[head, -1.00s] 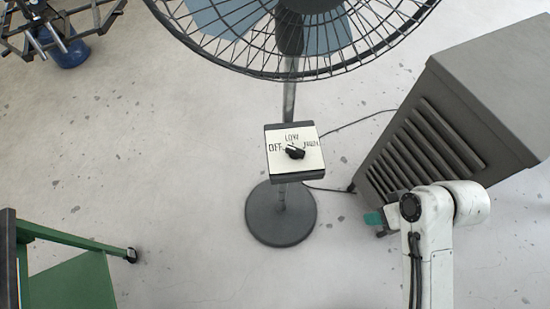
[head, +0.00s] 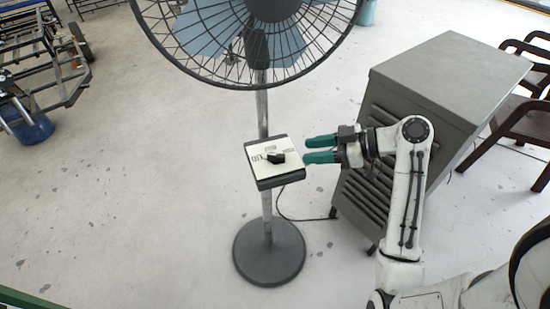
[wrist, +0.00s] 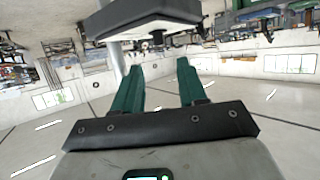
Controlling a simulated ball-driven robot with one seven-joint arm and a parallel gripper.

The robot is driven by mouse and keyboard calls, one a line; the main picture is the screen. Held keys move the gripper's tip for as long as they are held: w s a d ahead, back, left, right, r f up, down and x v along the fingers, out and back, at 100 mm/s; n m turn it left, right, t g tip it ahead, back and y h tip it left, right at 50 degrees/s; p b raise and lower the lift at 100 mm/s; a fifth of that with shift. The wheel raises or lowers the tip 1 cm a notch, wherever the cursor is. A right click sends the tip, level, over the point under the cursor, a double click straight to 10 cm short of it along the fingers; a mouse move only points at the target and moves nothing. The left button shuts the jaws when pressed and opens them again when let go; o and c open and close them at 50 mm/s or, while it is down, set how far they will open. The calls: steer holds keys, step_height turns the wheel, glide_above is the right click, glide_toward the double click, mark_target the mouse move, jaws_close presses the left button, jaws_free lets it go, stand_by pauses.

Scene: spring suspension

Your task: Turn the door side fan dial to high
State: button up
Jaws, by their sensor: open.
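The fan's control box (head: 280,181) is a dark box with a cream label plate on the fan's pole. A black dial knob (head: 276,157) sits on the plate; I cannot tell exactly which mark it points at. My gripper (head: 306,150) is open and empty, its green fingers pointing left at the box's right edge, beside the knob and not around it. In the wrist view, the two green fingers (wrist: 159,75) are apart, with the dark control box (wrist: 145,18) just beyond and above them.
The fan's wire cage (head: 165,50) hangs over the box, and its round base (head: 269,252) stands on the floor. A grey louvered cabinet (head: 440,75) stands right, under my arm. Brown chairs (head: 525,125) are at far right.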

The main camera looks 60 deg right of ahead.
mark_target(278, 155)
steer(key=x, duration=0.8)
steer(key=shift+w+a+f+p, duration=0.1)
steer(key=shift+w+f+p, duration=0.15)
steer(key=shift+w+p, duration=0.05)
jaws_close()
